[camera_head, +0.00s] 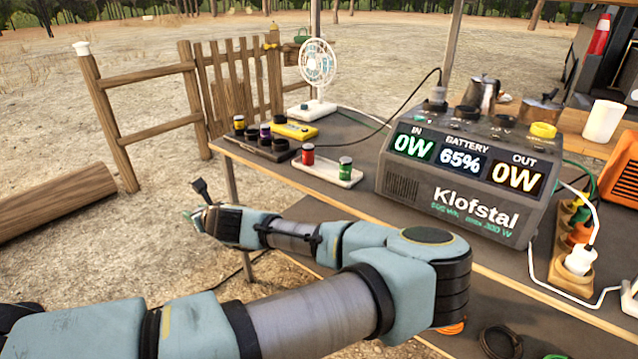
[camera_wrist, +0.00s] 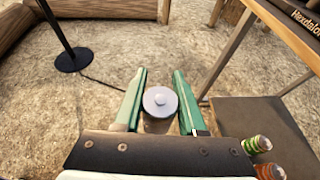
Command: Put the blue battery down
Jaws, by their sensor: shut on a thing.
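My gripper (camera_wrist: 160,102) has its green fingers closed on the sides of a round object seen end-on in the wrist view. It shows a pale grey disc with a small raised centre, like a battery end; I take it as the blue battery (camera_wrist: 160,102), though its coloured side is hidden. In the head view my gripper (camera_head: 193,214) is off the table's left side, over open ground, and the held battery cannot be made out there. A white tray (camera_head: 322,171) on the table holds a red battery (camera_head: 308,154) and a green battery (camera_head: 345,167).
A dark holder (camera_head: 265,150) with several small cylinders and a yellow device (camera_head: 296,131) stand at the table's left end, near a white fan (camera_head: 316,70). A large power station (camera_head: 460,170) stands right of the tray.

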